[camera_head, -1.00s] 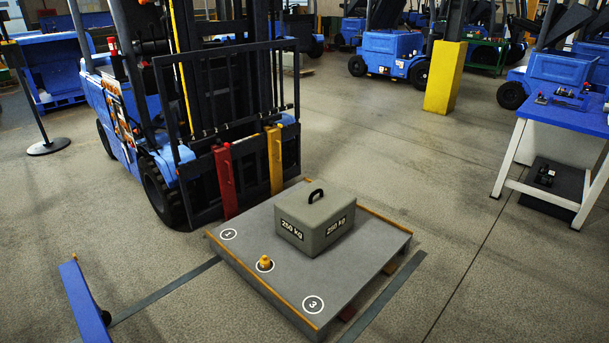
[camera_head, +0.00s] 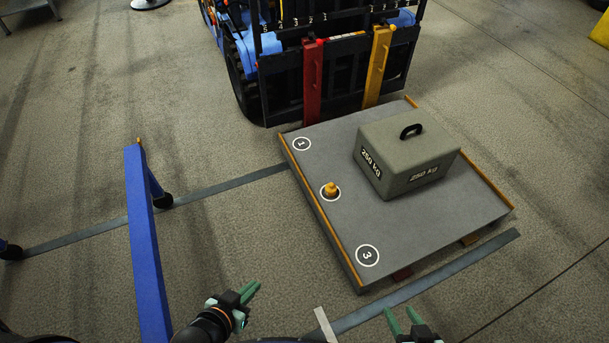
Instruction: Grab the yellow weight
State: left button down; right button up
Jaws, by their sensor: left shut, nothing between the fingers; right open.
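The small yellow weight (camera_head: 331,189) stands upright on a white-ringed spot on the grey platform (camera_head: 440,220), between the circles marked 1 (camera_head: 302,144) and 3 (camera_head: 367,256). My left gripper (camera_head: 250,290) is at the bottom of the view, left of and nearer than the platform. Its green fingers are shut with nothing between them. My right gripper (camera_head: 401,315) is at the bottom right of the middle. Its green fingers are apart and empty. Both grippers are well clear of the weight.
A grey 250 kg block (camera_head: 405,158) with a black handle sits on the platform, right of the yellow weight. Behind stands a forklift with a red bar (camera_head: 312,85) and a yellow bar (camera_head: 378,68). A blue beam (camera_head: 147,250) rises at left. Floor is open at far right.

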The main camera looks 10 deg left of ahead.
aim_at(330, 188)
jog(key=i+j+u, duration=0.15)
jog(key=i+u, duration=0.15)
jog(key=i, duration=0.25)
jog(key=i+u, duration=0.3)
jog(key=i, duration=0.3)
jog(key=i+j+z, duration=0.2)
jog(key=i+z, duration=0.2)
jog(key=i+j+z, duration=0.55)
jog(key=j+z, duration=0.25)
jog(key=i+j+z, duration=0.2)
jog(key=j+z, duration=0.2)
